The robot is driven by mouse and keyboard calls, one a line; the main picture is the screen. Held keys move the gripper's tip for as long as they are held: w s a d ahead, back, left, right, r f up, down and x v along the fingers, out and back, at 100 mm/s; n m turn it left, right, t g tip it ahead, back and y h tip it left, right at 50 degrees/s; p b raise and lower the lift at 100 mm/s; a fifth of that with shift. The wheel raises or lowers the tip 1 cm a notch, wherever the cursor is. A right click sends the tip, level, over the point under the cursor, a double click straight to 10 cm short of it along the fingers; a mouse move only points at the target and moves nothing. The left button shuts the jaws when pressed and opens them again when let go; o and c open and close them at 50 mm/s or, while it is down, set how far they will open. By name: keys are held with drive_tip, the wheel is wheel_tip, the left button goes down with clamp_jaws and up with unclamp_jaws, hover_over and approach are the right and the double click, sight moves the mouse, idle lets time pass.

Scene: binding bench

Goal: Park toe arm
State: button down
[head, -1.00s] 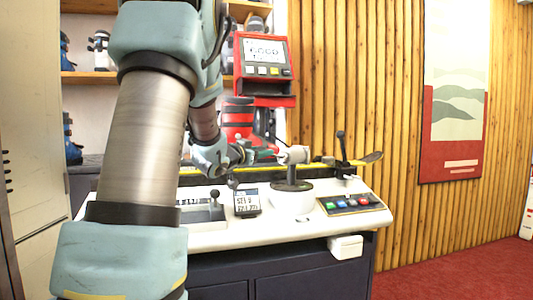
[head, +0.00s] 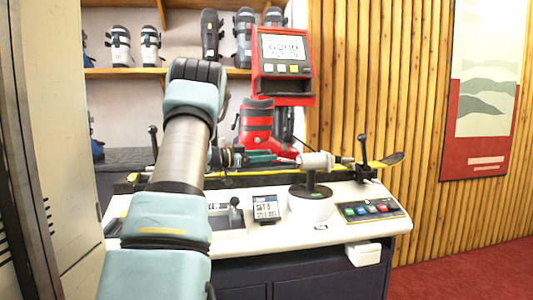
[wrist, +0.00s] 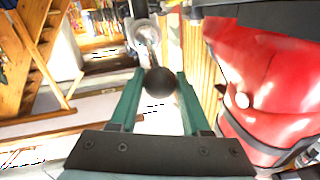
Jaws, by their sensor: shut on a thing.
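My gripper (head: 268,157) reaches over the bench in the head view, beside the red boot and left of a pale cylinder (head: 317,160) on a dark post. In the wrist view its two green fingers (wrist: 158,76) are shut on a black ball knob (wrist: 159,82). A metal rod runs from the knob to a rounded metal part (wrist: 147,32); I take this to be the toe arm, though the head view is too small to confirm it. The red boot (head: 257,123) stands on the bench behind my gripper, and its red shell (wrist: 265,75) fills the wrist view's right side.
A red display unit (head: 283,52) stands above the boot. A yellow-edged ski (head: 392,159) lies along the bench. A black-knobbed lever (head: 362,145), a button panel (head: 370,209) and a small display (head: 265,208) are on the bench. Shelves with boots (head: 120,45) stand behind.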

drive_tip(key=shift+w+d+r, duration=0.1)
drive_tip(key=shift+w+r, duration=0.05)
drive_tip(key=shift+r, duration=0.15)
drive_tip(key=shift+c, duration=1.9)
unclamp_jaws()
drive_tip(key=shift+f, duration=0.15)
drive_tip(key=b+v, duration=0.1)
drive_tip(key=v, duration=1)
drive_tip(key=shift+w+f, duration=0.1)
